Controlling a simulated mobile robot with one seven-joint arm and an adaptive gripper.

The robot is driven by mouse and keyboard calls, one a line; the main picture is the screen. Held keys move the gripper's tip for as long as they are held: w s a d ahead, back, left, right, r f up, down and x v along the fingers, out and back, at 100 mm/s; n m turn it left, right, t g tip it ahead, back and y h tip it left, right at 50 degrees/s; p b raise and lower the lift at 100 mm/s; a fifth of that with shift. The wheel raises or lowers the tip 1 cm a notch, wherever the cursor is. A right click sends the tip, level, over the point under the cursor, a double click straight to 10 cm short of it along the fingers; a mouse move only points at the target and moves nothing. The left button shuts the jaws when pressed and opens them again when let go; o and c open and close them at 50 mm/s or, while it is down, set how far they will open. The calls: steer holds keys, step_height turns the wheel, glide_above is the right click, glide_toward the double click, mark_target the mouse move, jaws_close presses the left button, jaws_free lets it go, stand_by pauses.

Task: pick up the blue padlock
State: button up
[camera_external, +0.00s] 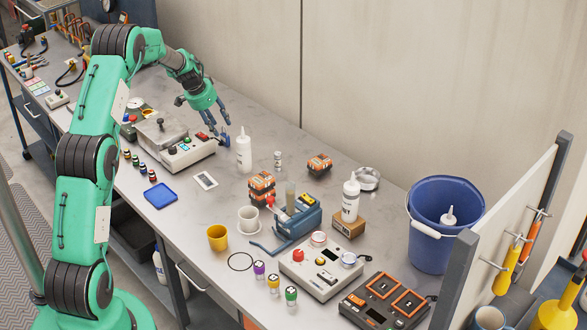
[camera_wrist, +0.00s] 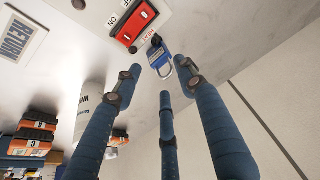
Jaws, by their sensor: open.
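The blue padlock (camera_wrist: 158,55) shows in the wrist view with its metal shackle toward my fingers. It is close beside a box with a red switch (camera_wrist: 137,26); I cannot tell whether it touches the box. My gripper (camera_wrist: 160,82) has three blue fingers spread open and empty, with the padlock just beyond the fingertips. In the external view my gripper (camera_external: 221,134) is low at the far side of the bench, by the right end of the grey control box (camera_external: 187,152). The padlock cannot be made out clearly there, among the fingers.
A white squeeze bottle (camera_external: 244,154) stands on the bench just right of my fingers. Orange-black packs (camera_external: 319,164), a blue tray (camera_external: 160,195) and a framed card (camera_external: 204,181) lie farther off. The wall rises behind the bench. Bare bench lies between the bottle and the card.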

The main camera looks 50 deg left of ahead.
mark_target(225, 134)
steer(key=shift+w+f, duration=0.2)
steer(key=shift+f, duration=0.15)
steer(key=shift+f, duration=0.15)
steer(key=shift+b+x, duration=0.45)
steer(key=shift+x, duration=2)
steer(key=shift+w+a, duration=0.1)
steer(key=shift+w, duration=0.1)
jaws_close()
